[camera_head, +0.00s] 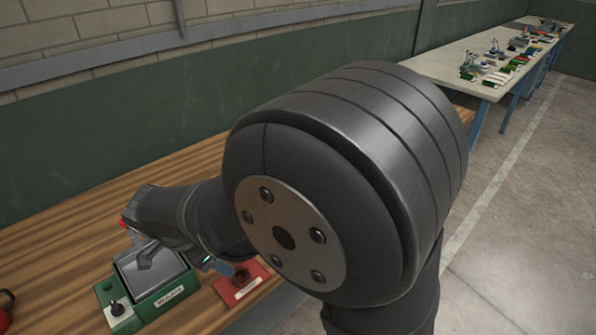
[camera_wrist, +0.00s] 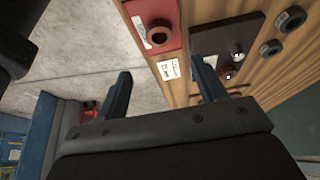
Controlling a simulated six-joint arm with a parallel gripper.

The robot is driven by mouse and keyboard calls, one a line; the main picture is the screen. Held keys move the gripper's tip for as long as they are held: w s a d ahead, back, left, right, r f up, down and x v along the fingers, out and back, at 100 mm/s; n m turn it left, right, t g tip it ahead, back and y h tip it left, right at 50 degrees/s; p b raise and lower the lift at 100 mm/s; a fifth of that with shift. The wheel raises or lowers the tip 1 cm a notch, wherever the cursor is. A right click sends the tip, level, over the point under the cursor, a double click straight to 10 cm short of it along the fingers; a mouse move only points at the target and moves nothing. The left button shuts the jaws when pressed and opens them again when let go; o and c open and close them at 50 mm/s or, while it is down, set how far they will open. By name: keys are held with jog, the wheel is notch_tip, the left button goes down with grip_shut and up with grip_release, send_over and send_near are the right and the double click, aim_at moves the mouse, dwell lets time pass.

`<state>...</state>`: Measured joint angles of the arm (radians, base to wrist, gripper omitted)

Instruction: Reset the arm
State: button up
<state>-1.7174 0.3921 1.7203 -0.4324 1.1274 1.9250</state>
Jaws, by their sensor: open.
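My arm fills the middle of the head view, and its big dark joint hides much of the bench. My gripper (camera_head: 220,266) shows small and partly hidden below the forearm, close to a red plate (camera_head: 250,283) with a dark ring on it. In the wrist view my gripper (camera_wrist: 162,72) has its two blue fingers wide apart with nothing between them. The red plate with its ring also shows beyond the fingers in the wrist view (camera_wrist: 172,38).
A green box (camera_head: 160,303) with a metal-topped tray and a black knob stands on the wooden bench (camera_head: 60,235). A dark plate (camera_wrist: 205,40) and two dark rings (camera_wrist: 290,18) are near the right finger. A long table (camera_head: 440,65) with several items stands far back right.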

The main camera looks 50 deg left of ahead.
aim_at(245, 278)
jog(key=x, duration=1.1)
jog(key=shift+w+f, duration=0.15)
jog(key=shift+a+r, duration=0.1)
jog(key=shift+r, duration=1.9)
jog(key=shift+f, duration=0.1)
